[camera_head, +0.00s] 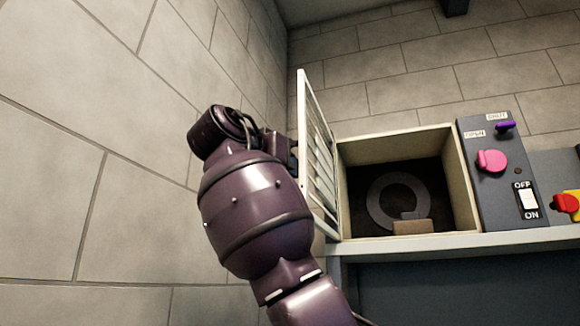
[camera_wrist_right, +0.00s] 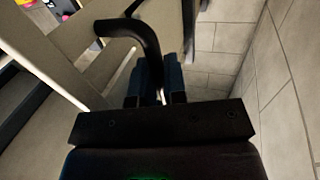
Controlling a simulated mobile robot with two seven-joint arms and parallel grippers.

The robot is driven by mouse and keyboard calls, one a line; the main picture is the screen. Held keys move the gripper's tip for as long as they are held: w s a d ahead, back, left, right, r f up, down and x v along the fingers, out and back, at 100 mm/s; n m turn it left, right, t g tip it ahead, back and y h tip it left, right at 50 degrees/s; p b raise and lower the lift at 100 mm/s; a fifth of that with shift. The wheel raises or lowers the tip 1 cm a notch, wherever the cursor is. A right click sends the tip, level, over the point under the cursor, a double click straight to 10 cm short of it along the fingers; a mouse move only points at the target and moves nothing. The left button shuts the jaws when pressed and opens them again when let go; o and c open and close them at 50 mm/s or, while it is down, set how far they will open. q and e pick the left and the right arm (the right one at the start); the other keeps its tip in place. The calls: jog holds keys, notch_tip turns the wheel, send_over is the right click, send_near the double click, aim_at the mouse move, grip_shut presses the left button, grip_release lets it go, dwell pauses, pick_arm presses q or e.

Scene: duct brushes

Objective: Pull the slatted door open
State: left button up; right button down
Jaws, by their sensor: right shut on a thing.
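The slatted door (camera_head: 318,150) is a pale frame with slats, swung open and seen nearly edge-on at the left side of a box opening. My right gripper (camera_head: 288,150) is at the door's outer face, its fingertips mostly hidden by my purple arm. In the right wrist view, the gripper (camera_wrist_right: 157,85) is shut on a black curved handle (camera_wrist_right: 135,30) on the door. Pale door bars (camera_wrist_right: 50,50) show behind it. My left gripper is not in view.
The open box (camera_head: 460,190) holds a dark ring (camera_head: 375,205) and a small tan block (camera_head: 412,227). To its right is a grey panel (camera_head: 490,195) with a pink knob (camera_head: 491,161) and a switch (camera_head: 528,199). A block wall (camera_head: 120,150) stands close left of my arm.

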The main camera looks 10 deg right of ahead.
jog(key=c, duration=1.5)
grip_release()
jog(key=shift+o, duration=0.2)
jog(key=shift+d, duration=0.1)
